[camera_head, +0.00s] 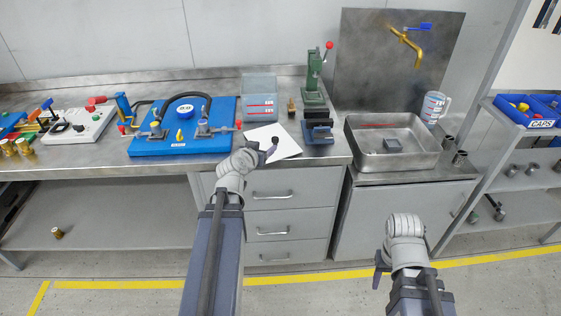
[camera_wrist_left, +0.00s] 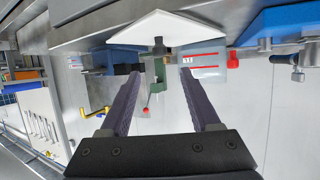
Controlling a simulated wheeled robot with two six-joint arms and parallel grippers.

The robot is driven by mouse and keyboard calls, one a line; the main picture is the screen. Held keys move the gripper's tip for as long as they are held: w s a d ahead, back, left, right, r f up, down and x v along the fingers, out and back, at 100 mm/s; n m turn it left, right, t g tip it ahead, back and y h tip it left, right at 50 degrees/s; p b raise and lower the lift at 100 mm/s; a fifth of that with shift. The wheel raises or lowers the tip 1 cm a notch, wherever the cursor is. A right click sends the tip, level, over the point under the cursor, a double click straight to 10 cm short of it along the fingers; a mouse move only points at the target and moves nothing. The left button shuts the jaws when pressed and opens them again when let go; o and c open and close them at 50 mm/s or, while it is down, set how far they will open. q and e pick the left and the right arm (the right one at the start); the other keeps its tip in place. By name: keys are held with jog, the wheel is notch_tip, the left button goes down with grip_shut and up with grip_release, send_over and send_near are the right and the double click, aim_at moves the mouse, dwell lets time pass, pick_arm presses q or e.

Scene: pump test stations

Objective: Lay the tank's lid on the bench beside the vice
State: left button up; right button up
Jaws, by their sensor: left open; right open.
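A white square plate with a dark knob, which looks like the tank's lid (camera_head: 287,148), lies on the bench just left of the blue vice (camera_head: 318,132). In the left wrist view the lid (camera_wrist_left: 165,25) is at the top with its knob (camera_wrist_left: 160,47) near the middle. My left gripper (camera_head: 270,151) is open at the lid, its fingers apart on either side of the knob in the picture; contact cannot be told. The clear tank (camera_head: 259,98) stands behind the lid, seemingly uncovered. My right gripper (camera_head: 378,276) is open and empty in front of the sink cabinet.
A green press (camera_head: 314,80) stands behind the vice. A blue pump board (camera_head: 180,145) lies left of the lid, with a small brown item (camera_head: 291,107) near the tank. A steel sink tray (camera_head: 365,153) is to the right. Little bench is free around the lid.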

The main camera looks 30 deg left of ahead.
pick_arm(q)
jog(key=s+d+f+m+g+h, duration=0.1)
jog(key=d+f+g+h, duration=0.15)
jog(key=d, duration=0.55)
jog(key=s+d+f+m+g+h, duration=0.1)
jog(key=d+f+m+g, duration=0.15)
jog(key=d, duration=0.45)
jog(key=s+d+f+m+g+h, duration=0.1)
jog(key=d+f, duration=0.3)
jog(key=d, duration=0.4)
jog(key=s+d+f+g+y, duration=0.2)
jog(key=s+d+g, duration=0.2)
jog(key=s+d, duration=0.2)
jog(key=s+d+f+m+g+y, duration=0.1)
jog(key=s+d+f+g, duration=0.1)
jog(key=s+d, duration=0.3)
jog(key=s+g, duration=0.1)
jog(key=s, duration=0.3)
jog(key=shift+s+d+f+g+y, duration=0.25)
jog(key=shift+s+d+g+y, duration=0.1)
jog(key=shift+s+d+g, duration=0.05)
